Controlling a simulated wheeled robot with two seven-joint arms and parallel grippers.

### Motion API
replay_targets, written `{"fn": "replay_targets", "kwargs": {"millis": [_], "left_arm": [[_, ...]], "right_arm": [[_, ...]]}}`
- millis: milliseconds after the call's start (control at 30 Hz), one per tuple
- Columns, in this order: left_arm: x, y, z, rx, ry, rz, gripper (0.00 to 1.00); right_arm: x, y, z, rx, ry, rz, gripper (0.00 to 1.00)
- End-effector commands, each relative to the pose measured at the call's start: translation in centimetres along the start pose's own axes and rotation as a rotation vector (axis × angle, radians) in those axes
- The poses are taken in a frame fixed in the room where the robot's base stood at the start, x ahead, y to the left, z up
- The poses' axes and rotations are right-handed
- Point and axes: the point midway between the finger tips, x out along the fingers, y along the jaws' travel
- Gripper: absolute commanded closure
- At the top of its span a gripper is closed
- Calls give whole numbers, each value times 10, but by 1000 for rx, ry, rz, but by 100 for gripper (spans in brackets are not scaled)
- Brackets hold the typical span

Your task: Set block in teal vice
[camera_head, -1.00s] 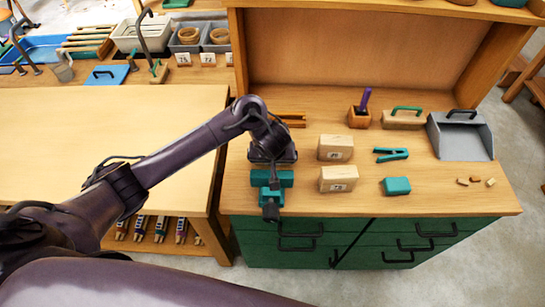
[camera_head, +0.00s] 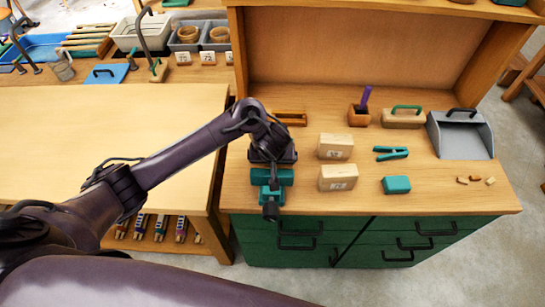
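The teal vice (camera_head: 270,195) sits at the front left edge of the wooden bench top, with its dark screw end jutting past the edge. My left gripper (camera_head: 273,158) is directly above and behind the vice, pointing down. Its fingers are hidden by its own body and the vice, so I cannot tell if it is open or holds a block. Two pale wooden blocks with small labels stand to the right, one behind (camera_head: 335,146) and one in front (camera_head: 338,177). The label marks are too small to read. My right gripper is not in view.
A teal block (camera_head: 396,185), a teal clamp (camera_head: 391,153), a grey dustpan (camera_head: 460,135), a brush (camera_head: 403,117) and an orange-brown pot (camera_head: 359,115) stand right of the wooden blocks. Small wood scraps (camera_head: 476,180) lie at far right. The left table (camera_head: 100,130) has a wide bare top.

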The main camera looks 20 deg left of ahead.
Motion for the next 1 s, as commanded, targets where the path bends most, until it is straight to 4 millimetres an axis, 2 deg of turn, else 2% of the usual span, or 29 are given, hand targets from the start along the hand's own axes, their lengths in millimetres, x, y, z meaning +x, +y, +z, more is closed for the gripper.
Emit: {"fn": "replay_targets", "kwargs": {"millis": [900, 933, 1000], "left_arm": [[5, 0, 3, 0, 1, 0, 38], [6, 0, 2, 0, 1, 0, 8], [5, 0, 2, 0, 1, 0, 0]], "right_arm": [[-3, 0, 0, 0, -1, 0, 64], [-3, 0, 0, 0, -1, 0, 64], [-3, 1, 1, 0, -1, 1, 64]]}}
